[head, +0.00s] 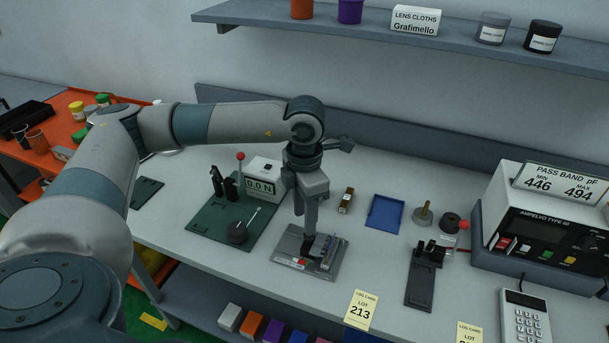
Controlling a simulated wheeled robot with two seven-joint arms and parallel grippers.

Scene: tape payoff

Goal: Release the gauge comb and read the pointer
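My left gripper (309,240) points straight down over a grey metal plate (285,256) near the front of the bench. Its fingertips are at a small block on the plate, and I cannot tell whether they grip anything. A small red spot and a pale label show at the plate's front. Any pointer there is too small to make out or hidden by the gripper. My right gripper is not in view.
Left of the plate, a green mat (208,222) holds a meter (262,185) reading 0.0 N and a red-knobbed lever. To the right are a blue tray (385,212), a black fixture (420,285) and the Ampelvo instrument (545,225).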

